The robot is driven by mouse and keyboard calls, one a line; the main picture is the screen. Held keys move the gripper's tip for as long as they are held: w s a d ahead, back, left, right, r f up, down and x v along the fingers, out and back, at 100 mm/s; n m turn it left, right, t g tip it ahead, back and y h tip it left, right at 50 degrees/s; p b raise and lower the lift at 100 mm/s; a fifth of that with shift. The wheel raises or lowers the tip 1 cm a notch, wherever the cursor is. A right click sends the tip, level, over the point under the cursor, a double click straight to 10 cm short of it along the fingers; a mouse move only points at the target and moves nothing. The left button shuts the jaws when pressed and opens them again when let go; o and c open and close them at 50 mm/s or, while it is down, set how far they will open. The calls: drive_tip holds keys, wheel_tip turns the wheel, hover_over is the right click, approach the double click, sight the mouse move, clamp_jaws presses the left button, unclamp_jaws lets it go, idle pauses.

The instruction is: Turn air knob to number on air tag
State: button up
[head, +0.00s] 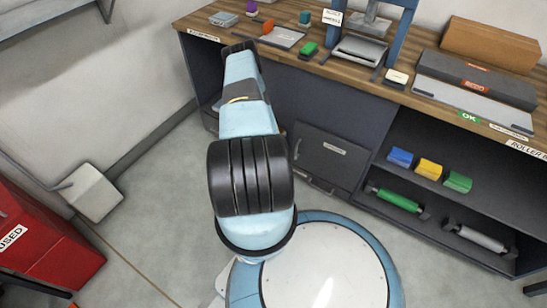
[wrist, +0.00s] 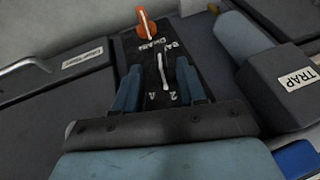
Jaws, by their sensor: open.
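In the wrist view, a dark knob with a white pointer line (wrist: 161,72) sits on a dark panel (wrist: 130,45). The numbers 4 and 2 show near its lower end, and the pointer's lower end lies between them. Partly readable lettering, "BA" and "DRAIN", lies above it. My gripper (wrist: 160,88) is open, with one blue finger on each side of this knob; I cannot tell whether they touch it. In the head view my gripper (head: 238,48) is over the bench's left end, and the knob is hidden. I cannot make out an air tag's number.
An orange knob (wrist: 148,24) is beyond the dark knob. A dark block marked TRAP (wrist: 290,82) stands right of my gripper, and a metal handle (wrist: 28,66) lies left. In the head view, the wooden bench (head: 410,100) holds a blue frame (head: 398,35) and several small blocks.

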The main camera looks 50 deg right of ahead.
drive_tip(key=shift+x, duration=1.85)
